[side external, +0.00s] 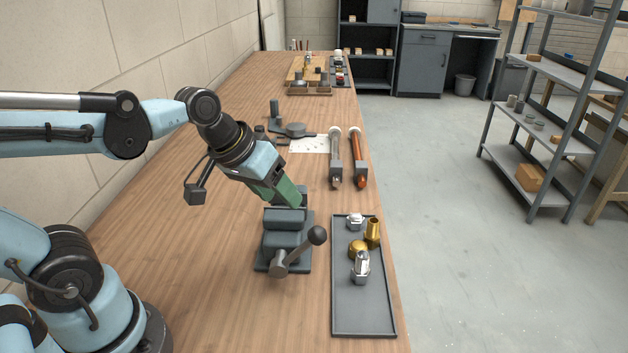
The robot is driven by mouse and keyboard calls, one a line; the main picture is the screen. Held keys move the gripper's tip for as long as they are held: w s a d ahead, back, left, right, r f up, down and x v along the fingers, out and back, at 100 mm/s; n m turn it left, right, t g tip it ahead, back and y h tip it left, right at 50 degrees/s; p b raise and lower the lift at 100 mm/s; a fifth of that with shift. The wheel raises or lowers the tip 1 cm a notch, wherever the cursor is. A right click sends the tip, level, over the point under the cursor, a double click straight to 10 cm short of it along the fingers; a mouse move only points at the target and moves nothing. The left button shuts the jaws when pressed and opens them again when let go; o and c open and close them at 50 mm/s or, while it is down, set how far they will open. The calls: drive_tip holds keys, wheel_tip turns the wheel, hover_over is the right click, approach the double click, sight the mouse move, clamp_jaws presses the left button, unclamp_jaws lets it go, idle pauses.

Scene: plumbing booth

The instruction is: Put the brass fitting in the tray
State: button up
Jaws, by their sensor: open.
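The dark grey tray (362,314) lies along the right edge of the bench. A tall brass fitting (373,231) stands in its upper part, and a rounder brass piece (357,250) lies just left of and below it. I cannot tell which one the task means. My gripper (290,198), with green fingers, points down and right at the far end of the grey vise (283,238), left of the tray. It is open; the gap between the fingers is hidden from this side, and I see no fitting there.
A silver nut (355,221) and a silver fitting (361,266) also sit in the tray. The vise handle's black knob (317,235) sticks up between vise and tray. Two pipe-like tools (335,160) lie beyond. The tray's near end is bare.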

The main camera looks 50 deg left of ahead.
drive_tip(key=s+m, duration=0.1)
drive_tip(key=s+a+m+t+y, duration=0.1)
drive_tip(key=shift+f+m, duration=0.3)
drive_tip(key=shift+f, duration=0.1)
idle(1.1)
